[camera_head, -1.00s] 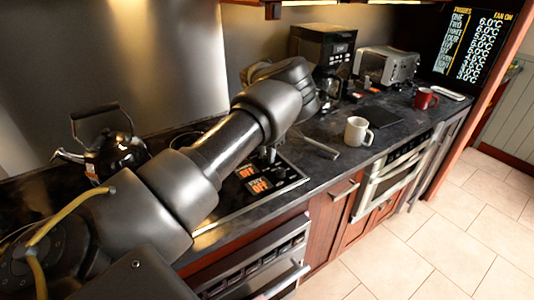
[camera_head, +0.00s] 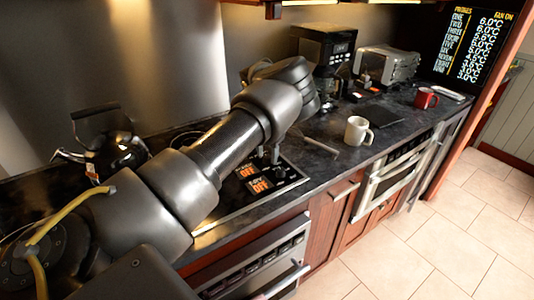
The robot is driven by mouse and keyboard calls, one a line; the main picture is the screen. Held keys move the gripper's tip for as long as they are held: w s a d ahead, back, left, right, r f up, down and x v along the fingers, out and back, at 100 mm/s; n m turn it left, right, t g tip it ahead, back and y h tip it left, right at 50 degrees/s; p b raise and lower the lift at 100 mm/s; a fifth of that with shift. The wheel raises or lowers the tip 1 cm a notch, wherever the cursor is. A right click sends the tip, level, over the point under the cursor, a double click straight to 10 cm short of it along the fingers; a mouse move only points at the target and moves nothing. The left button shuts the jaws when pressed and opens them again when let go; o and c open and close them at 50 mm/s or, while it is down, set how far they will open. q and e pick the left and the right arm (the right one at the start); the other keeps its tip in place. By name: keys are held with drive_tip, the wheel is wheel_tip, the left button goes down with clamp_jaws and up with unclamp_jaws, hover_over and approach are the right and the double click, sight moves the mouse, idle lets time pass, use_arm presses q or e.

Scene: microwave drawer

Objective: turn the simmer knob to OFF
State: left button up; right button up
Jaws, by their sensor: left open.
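The cooktop control panel (camera_head: 268,179) lies at the counter's front edge, with small dark knobs and two lit orange OFF labels (camera_head: 261,185). I cannot tell which knob is the simmer knob. My left arm reaches across the cooktop from the lower left. My forearm hides much of the cooktop. My right gripper is not in view.
A black kettle (camera_head: 112,153) stands at the left. A white mug (camera_head: 357,131), a red mug (camera_head: 426,98), a coffee maker (camera_head: 326,55) and a toaster oven (camera_head: 387,65) stand to the right. A bent metal bar (camera_head: 322,146) shows beside the panel. The floor in front is clear.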

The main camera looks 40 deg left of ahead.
sight(267, 156)
use_arm(q)
drive_tip(key=shift+r, duration=0.1)
wheel_tip(267, 156, up, 11)
drive_tip(key=b, duration=0.1)
drive_tip(key=shift+b, duration=0.35)
drive_tip(key=shift+f, duration=0.25)
